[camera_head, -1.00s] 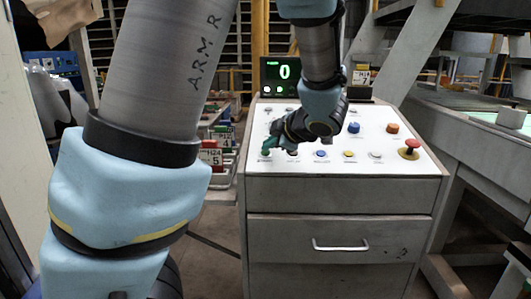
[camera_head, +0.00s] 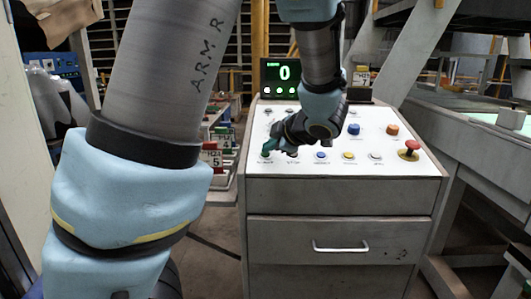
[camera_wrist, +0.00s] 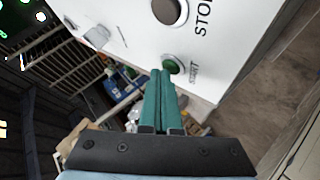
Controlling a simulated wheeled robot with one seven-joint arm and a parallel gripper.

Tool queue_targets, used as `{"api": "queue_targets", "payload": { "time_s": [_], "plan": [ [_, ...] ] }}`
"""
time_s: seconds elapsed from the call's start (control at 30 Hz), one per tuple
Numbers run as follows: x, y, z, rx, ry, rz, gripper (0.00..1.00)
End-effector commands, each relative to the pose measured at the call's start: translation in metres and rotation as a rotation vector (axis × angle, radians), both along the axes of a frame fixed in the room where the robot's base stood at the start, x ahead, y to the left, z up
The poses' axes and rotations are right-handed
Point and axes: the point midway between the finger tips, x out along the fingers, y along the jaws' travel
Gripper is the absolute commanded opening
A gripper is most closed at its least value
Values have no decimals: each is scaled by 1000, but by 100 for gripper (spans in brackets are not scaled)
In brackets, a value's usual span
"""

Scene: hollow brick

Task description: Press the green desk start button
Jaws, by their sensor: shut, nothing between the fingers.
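The green start button (camera_wrist: 173,64), labelled START, sits on the white top of the control desk (camera_head: 345,196). In the wrist view it is just right of my fingertips, with its left edge partly hidden by them. My gripper (camera_wrist: 161,73) has two teal fingers, shut together and empty, pointing at the panel beside the button. In the head view my gripper (camera_head: 268,149) is over the front left corner of the panel and hides most of the button. I cannot tell whether the fingertips touch it.
A dark STOP button (camera_wrist: 166,10) is close by in the wrist view. The panel also carries a blue knob (camera_head: 354,129), an orange button (camera_head: 392,130) and a red mushroom button (camera_head: 411,147). A display (camera_head: 284,76) reading 0 stands behind. Red bins (camera_head: 211,158) are left of the desk.

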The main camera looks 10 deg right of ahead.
Motion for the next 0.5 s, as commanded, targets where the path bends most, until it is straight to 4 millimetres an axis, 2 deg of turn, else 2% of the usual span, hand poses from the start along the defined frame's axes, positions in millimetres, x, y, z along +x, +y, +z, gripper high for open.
{"api": "queue_targets", "payload": {
  "time_s": [0.2,0.5],
  "plan": [
    [-3,0,12,0,0,0,0],
    [-3,0,12,0,0,0,0]
  ]
}}
